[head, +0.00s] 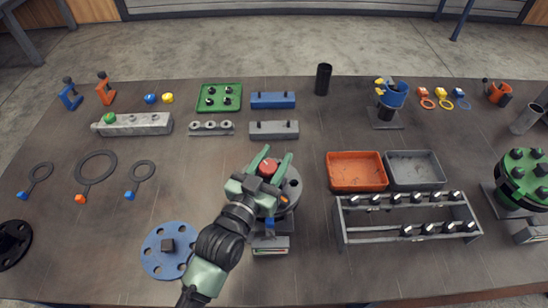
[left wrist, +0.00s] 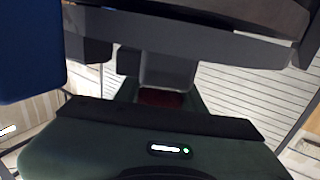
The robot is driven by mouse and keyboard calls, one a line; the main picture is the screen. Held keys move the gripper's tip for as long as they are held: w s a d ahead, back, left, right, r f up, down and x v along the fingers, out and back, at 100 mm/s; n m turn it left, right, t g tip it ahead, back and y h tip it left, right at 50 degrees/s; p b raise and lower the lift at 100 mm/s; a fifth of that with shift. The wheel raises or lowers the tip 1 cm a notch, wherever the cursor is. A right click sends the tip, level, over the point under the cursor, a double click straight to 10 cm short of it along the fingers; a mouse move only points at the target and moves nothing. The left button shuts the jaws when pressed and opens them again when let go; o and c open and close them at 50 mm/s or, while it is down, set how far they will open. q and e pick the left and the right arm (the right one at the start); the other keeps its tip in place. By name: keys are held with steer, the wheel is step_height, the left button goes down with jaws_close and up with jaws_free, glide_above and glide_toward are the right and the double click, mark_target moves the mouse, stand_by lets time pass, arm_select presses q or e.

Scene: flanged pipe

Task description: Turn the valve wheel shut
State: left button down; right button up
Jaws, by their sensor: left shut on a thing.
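My left gripper (head: 271,160) is over the front middle of the table, with its two green fingers on either side of a red round part (head: 267,168). It is shut on this red part, which sits at a grey flanged pipe piece (head: 292,186). The gripper and wrist hide much of that piece, so I cannot tell the red part's full shape or whether it is the valve wheel. In the left wrist view a dark red patch (left wrist: 162,97) shows between the fingers, below grey metal. My right gripper is not in view.
An orange bin (head: 356,186) and a grey bin (head: 415,185) stand to the right, behind a rack of bolts (head: 408,238). A blue flange disc (head: 152,262) lies to the left. A green tray (head: 220,109) and grey blocks stand behind. The table between the gripper and left rings is clear.

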mark_target(263, 176)
arm_select(q)
steer(key=shift+r+m+g+h, duration=0.1)
steer(key=shift+m+g+h, duration=0.3)
steer(key=shift+m+h, duration=0.3)
steer(key=shift+d, duration=0.15)
steer(key=c, duration=0.9)
jaws_free()
steer(key=shift+o, duration=0.2)
steer(key=shift+s, duration=0.1)
steer(key=shift+s+a, duration=0.2)
steer(key=shift+s, duration=0.05)
steer(key=b+v, duration=0.2)
steer(key=v, duration=0.4)
steer(key=shift+s+a, duration=0.15)
steer(key=shift+a, duration=0.05)
steer(key=shift+s+a, duration=0.15)
steer(key=shift+s, duration=0.1)
